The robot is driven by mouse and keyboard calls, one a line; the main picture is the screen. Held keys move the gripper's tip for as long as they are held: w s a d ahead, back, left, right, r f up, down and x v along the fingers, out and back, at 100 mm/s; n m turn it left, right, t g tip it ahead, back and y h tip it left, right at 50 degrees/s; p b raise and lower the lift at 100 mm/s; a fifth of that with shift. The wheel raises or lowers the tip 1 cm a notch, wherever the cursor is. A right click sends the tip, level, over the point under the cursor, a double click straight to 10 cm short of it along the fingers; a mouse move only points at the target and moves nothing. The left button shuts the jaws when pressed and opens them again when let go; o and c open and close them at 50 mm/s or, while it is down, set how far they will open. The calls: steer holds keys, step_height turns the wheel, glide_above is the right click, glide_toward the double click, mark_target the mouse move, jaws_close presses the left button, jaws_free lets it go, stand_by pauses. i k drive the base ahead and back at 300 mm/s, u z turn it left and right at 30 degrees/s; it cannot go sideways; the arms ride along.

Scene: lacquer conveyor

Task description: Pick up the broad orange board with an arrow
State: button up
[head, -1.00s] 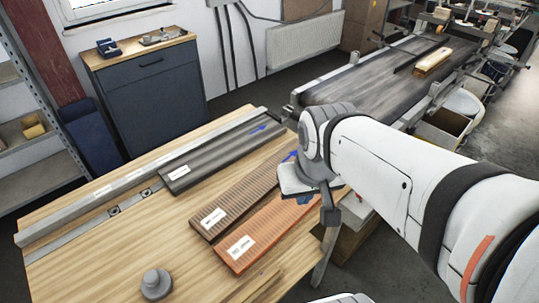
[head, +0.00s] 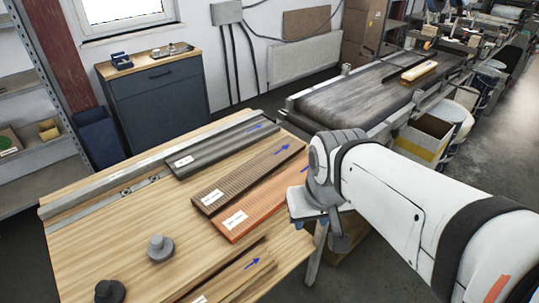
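The broad orange board (head: 262,206) lies flat on the wooden table, with a white label at its near end. Part of a blue arrow shows at its far end, beside my arm, which hides some of that end. My gripper (head: 328,236) points down near the table's right edge, just right of the orange board. It appears apart from the board. Its fingers are small and partly hidden, so I cannot tell whether they are open or shut.
A brown ribbed board (head: 245,178) with a blue arrow lies directly left of the orange one, and a dark grey board (head: 225,143) lies beyond. Another brown board (head: 228,278) lies nearer. Grey knobs (head: 159,248) stand at front left. A conveyor (head: 350,97) stands behind.

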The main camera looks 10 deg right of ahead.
mark_target(234, 223)
steer(key=z, duration=2.05)
steer(key=k, duration=0.85)
steer(key=u, duration=0.8)
steer(key=i, duration=1)
steer(key=u, duration=0.05)
